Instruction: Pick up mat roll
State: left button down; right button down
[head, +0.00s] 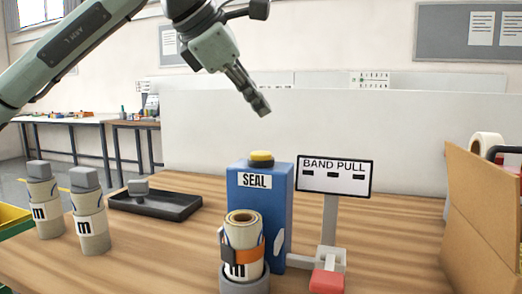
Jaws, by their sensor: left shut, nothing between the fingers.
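A cream mat roll (238,232) with an orange band and a dark clip around it stands upright in a grey round holder (246,281) at the front middle of the table. Two more rolls marked "m" stand upright at the left, the left roll (46,212) and the right roll (90,222), each with a grey block on top. My left gripper (261,106) is shut and empty, pointing down and to the right, high above the blue SEAL box and apart from every roll. My right gripper is not in view.
The blue SEAL box (262,215) with a yellow button stands just behind the banded roll. A BAND PULL sign (334,176) on a post with a red pad is to its right. A black tray (155,204) lies behind left. A cardboard box (482,215) stands at right.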

aim_at(243, 246)
jog(key=k+j, duration=0.25)
jog(key=k, duration=0.25)
jog(key=k+j, duration=0.2)
jog(key=k, duration=0.25)
